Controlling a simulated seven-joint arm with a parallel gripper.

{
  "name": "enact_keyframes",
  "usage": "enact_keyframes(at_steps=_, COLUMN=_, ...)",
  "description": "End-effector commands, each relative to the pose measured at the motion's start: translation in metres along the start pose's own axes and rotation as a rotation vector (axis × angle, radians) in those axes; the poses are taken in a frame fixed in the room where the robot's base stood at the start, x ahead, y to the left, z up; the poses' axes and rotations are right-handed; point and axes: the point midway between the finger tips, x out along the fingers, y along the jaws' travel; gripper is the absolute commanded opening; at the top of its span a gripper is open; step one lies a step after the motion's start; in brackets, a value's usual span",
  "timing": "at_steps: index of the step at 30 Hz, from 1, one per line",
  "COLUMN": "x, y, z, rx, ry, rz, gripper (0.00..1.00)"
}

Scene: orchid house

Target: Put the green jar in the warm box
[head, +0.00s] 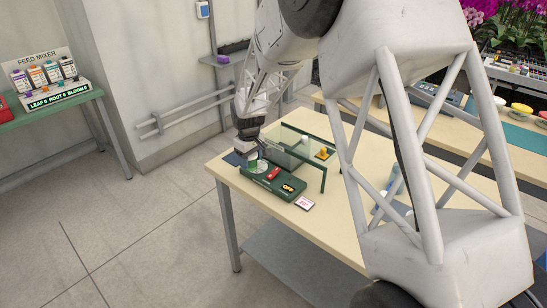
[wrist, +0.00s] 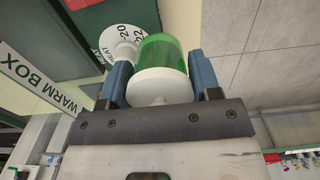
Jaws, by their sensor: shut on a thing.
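The green jar (wrist: 158,50) is a see-through green cylinder with a white cap; in the wrist view it sits between the blue fingers of my gripper (wrist: 157,74). My gripper is shut on it. In the head view my gripper (head: 248,153) is low over the left end of the warm box's control panel (head: 281,187), and the jar is hard to make out there. The warm box (head: 324,176) has a dark green frame and clear panes. Its panel has a red part, an OFF display and a white heat dial (wrist: 121,34). The jar overlaps the dial in the wrist view; contact cannot be told.
A yellow item (head: 323,153) shows at the warm box. A small pink-and-white card (head: 304,203) lies on the table (head: 326,234) before it. Bottles (head: 394,180) stand to the right, partly behind my arm. The table's front left is clear.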

Motion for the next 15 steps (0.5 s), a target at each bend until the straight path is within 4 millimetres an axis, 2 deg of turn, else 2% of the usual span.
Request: enact_keyframes(at_steps=15, x=-0.059, y=0.084, z=0.032, rx=0.051, ry=0.002, rz=0.001, gripper=0.30)
